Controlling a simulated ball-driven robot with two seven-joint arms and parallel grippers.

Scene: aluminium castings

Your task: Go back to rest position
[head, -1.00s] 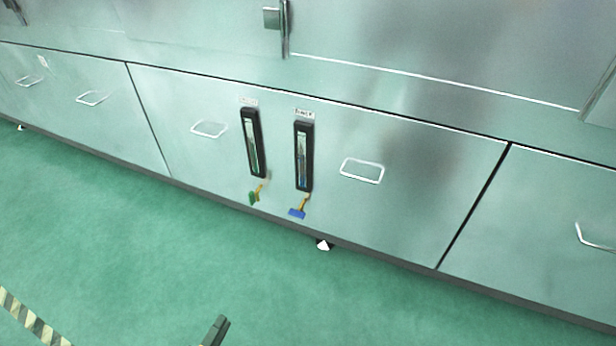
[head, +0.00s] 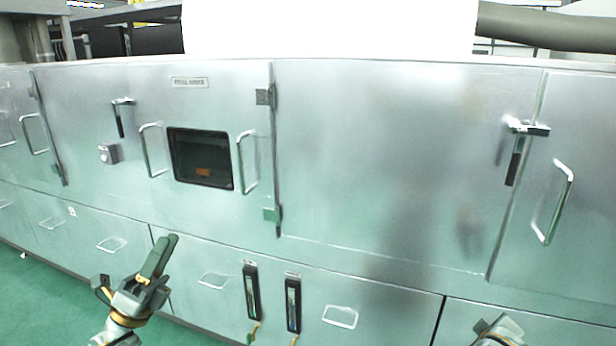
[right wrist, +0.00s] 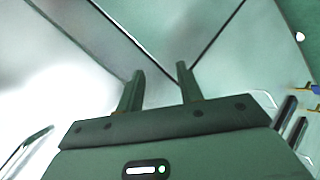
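My left gripper (head: 166,244) is raised at the lower left of the head view, in front of the steel cabinet front. Its dark green fingers point up and overlap from this angle, so I cannot tell whether there is a gap. No object shows in it. In the right wrist view my right gripper (right wrist: 160,74) has its two fingers apart with nothing between them. Part of my right arm shows at the bottom right edge of the head view; its fingers are not clear there.
A long steel furnace front (head: 400,160) fills the view, with a dark window (head: 200,158), a latch (head: 516,150) and a door handle (head: 552,202). Two black gauges (head: 251,292) (head: 293,303) sit on the lower panels. Green floor (head: 40,290) is clear at lower left.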

